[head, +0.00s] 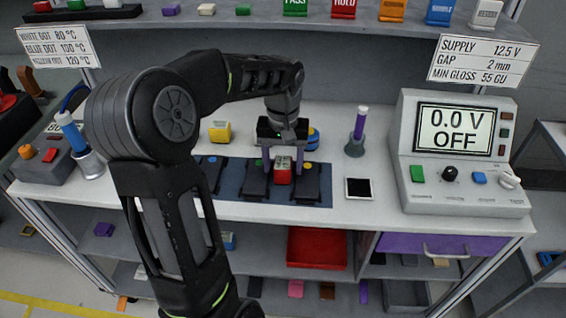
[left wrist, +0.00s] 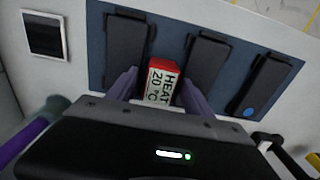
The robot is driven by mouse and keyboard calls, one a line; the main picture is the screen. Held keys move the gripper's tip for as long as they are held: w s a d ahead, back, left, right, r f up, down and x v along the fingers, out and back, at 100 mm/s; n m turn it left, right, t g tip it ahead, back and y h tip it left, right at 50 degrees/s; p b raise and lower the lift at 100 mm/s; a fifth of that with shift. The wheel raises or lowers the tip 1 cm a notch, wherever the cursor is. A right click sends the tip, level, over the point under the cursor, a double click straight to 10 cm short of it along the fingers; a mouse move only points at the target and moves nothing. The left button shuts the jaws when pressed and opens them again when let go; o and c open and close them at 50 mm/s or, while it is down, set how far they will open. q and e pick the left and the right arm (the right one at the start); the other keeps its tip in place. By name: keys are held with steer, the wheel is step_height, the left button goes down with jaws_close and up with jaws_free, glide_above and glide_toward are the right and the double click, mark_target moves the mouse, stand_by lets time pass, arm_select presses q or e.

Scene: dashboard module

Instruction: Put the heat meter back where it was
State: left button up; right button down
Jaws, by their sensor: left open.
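The heat meter (head: 283,175) is a small red box with a white face, standing on the blue mat (head: 232,190) between black panels. In the left wrist view the heat meter (left wrist: 161,82) reads HEAT 20 °C. My left gripper (head: 282,163) points down over it. Its purple fingers, also in the left wrist view (left wrist: 158,92), are on either side of the meter and open. I cannot tell whether they touch it. My right gripper is not in view.
A yellow meter (head: 219,132) and a blue round object (head: 314,138) stand behind the mat. A purple-handled tool (head: 359,125) stands in a holder. A black tile (head: 358,188) lies right of the mat. The power supply (head: 460,150) reads 0.0 V OFF.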

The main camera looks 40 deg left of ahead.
mark_target(283, 162)
arm_select(q)
steer(key=shift+r, duration=0.1)
steer(key=shift+r, duration=0.55)
step_height(283, 162, up, 8)
steer(key=shift+f, duration=0.1)
step_height(283, 162, up, 3)
steer(key=shift+r+p, duration=0.15)
steer(key=shift+p, duration=0.95)
steer(key=shift+o, duration=0.4)
